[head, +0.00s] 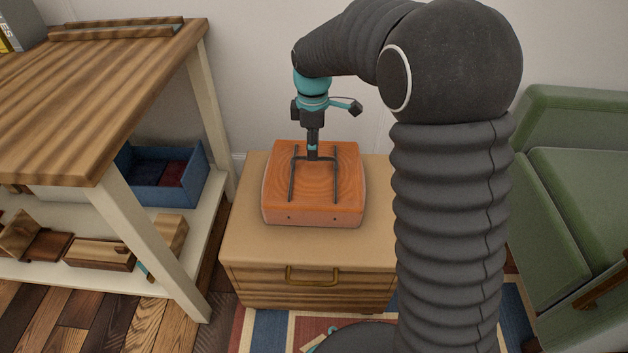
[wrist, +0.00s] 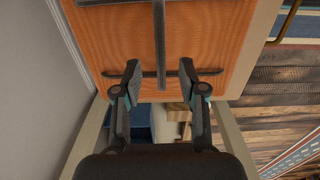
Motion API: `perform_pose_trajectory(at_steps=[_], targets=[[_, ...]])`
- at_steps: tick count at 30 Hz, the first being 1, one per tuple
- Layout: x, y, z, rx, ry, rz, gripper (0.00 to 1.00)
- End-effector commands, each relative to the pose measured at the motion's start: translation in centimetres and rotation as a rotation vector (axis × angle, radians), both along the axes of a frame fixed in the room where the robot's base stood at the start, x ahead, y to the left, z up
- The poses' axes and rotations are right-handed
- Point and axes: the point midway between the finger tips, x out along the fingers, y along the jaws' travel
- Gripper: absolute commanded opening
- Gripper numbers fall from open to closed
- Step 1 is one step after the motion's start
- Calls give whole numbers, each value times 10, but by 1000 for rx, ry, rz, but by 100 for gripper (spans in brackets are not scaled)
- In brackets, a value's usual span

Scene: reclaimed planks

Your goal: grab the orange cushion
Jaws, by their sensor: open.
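The orange cushion (head: 345,188) is a squarish, rounded block with a wood-like grain and dark bars in an H shape across its top. It lies flat on a low wooden cabinet (head: 300,247). My gripper (head: 313,156) points down at its top, near the back middle. In the wrist view the orange top (wrist: 215,35) fills the upper part. My gripper (wrist: 160,75) is open there, its two fingers apart on either side of one dark bar, with nothing between them but the cushion's top below. Whether the fingertips touch the cushion I cannot tell.
A wooden table (head: 95,85) with a lower shelf stands at the left, holding a blue bin (head: 196,184) and wooden blocks. A green armchair (head: 575,190) stands at the right. The wall (head: 255,75) is close behind the cabinet. A striped rug (head: 262,330) lies in front.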

Motion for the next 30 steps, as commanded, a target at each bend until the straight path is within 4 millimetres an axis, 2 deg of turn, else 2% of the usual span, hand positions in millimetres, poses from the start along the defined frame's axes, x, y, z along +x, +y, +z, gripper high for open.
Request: perform_pose_trajectory(at_steps=[3,9,18,19,23,24,30], targets=[[-1,-2,-19,-2,4,-1,41],[-1,-3,-42,-1,3,0,41],[-1,-3,-45,0,1,0,41],[-1,-3,-45,0,1,0,36],[-1,-3,-45,0,1,0,4],[-1,-3,-45,0,1,0,0],[-1,-3,-45,0,1,0,0]])
